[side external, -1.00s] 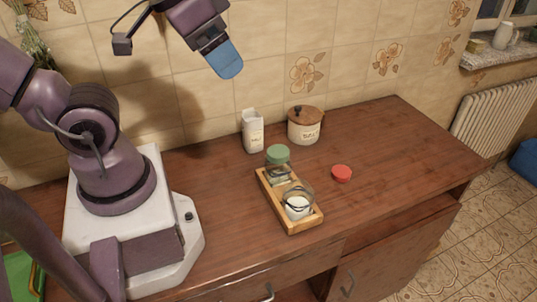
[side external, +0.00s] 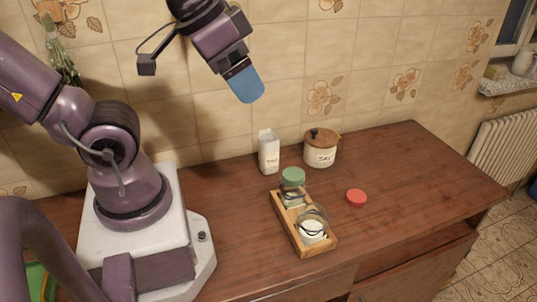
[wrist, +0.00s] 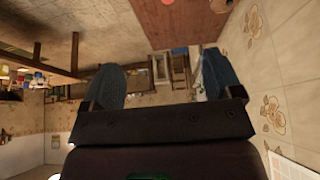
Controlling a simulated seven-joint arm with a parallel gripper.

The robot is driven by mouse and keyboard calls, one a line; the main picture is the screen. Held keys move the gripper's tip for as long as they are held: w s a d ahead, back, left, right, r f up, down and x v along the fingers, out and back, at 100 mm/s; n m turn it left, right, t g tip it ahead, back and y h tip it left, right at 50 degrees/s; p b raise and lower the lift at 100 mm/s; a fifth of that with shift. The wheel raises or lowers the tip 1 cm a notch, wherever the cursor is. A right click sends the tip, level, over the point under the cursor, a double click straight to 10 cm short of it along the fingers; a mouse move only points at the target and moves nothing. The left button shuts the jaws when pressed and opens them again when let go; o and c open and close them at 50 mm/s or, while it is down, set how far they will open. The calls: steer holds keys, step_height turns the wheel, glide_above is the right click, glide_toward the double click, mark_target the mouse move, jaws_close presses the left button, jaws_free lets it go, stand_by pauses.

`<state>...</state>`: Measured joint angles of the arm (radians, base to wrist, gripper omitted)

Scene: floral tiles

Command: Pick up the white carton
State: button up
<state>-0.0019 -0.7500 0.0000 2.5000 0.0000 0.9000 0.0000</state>
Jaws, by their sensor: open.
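The white carton (side external: 268,152) stands upright at the back of the wooden counter, near the tiled wall and left of the lidded pot. My gripper (side external: 246,86) is in the air, well above the carton and slightly to its left in the side view. Its blue fingers point down and to the right. In the wrist view the two fingers (wrist: 160,82) are wide apart with nothing held between them. I cannot make out the carton in the wrist view.
A cream pot (side external: 321,155) with a wooden lid stands right of the carton. In front is a wooden tray (side external: 289,233) with a green-lidded jar (side external: 293,178) and a glass jar (side external: 312,228). A red lid (side external: 356,198) lies to the right. The counter's right side is clear.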

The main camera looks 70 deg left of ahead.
steer(key=w+a+f+n+g, duration=0.1)
steer(key=a+f+n+g, duration=0.1)
steer(key=a+f+g, duration=0.4)
steer(key=n+t+y, duration=0.2)
steer(key=t, duration=0.2)
glide_toward(260, 145)
steer(key=s+f, duration=0.1)
steer(key=f, duration=0.2)
steer(key=s+a+f, duration=0.1)
steer(key=s+f, duration=0.1)
steer(key=f, duration=0.2)
steer(key=s+f, duration=0.2)
steer(key=f, duration=0.2)
steer(key=shift+a+f, duration=0.2)
steer(key=shift+f, duration=0.05)
steer(key=w+f+t, duration=0.1)
steer(key=t, duration=0.1)
steer(key=f+m+t, duration=0.1)
steer(key=t, duration=0.1)
steer(key=shift+w+d+f, duration=0.1)
steer(key=shift+w, duration=0.3)
steer(key=w+r+t, duration=0.4)
steer(key=shift+r+m+t, duration=0.3)
steer(key=shift+r+m, duration=0.05)
steer(key=shift+m, duration=0.05)
steer(key=shift+w+r, duration=0.2)
steer(key=shift+w, duration=0.35)
steer(key=shift+x, duration=2.15)
steer(key=shift+r, duration=0.1)
